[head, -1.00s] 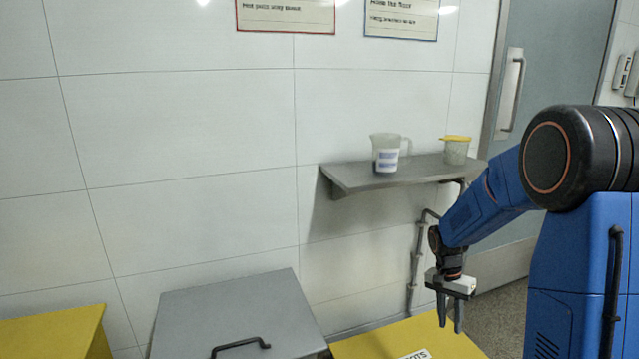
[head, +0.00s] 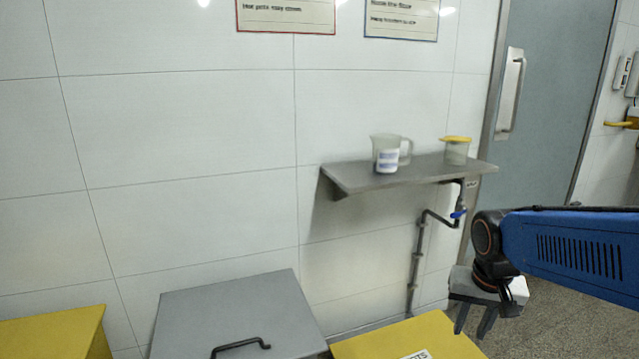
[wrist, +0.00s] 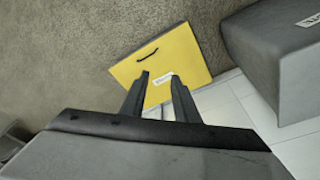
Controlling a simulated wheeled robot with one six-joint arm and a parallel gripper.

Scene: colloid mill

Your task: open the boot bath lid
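The boot bath's yellow lid (head: 400,342) lies at the bottom of the head view, cut off by the frame edge. It looks shut and carries a white label reading "BOOTS". In the wrist view, the yellow lid (wrist: 182,52) shows a dark bar handle (wrist: 147,56) near one edge and the label beyond the fingertips. My gripper (head: 470,335) is open and empty, with its fingers pointing down. In the head view it appears at the lid's right side, apart from it. In the wrist view, my gripper's fingers (wrist: 158,76) overlap the lid in the picture.
A grey lid (head: 225,305) with a black handle lies left of the yellow one. A yellow box (head: 60,335) stands further left. A wall shelf (head: 420,172) holds a jug (head: 386,152) and a yellow-topped cup (head: 456,150). A pipe (head: 414,265) runs down the wall. Floor is clear at right.

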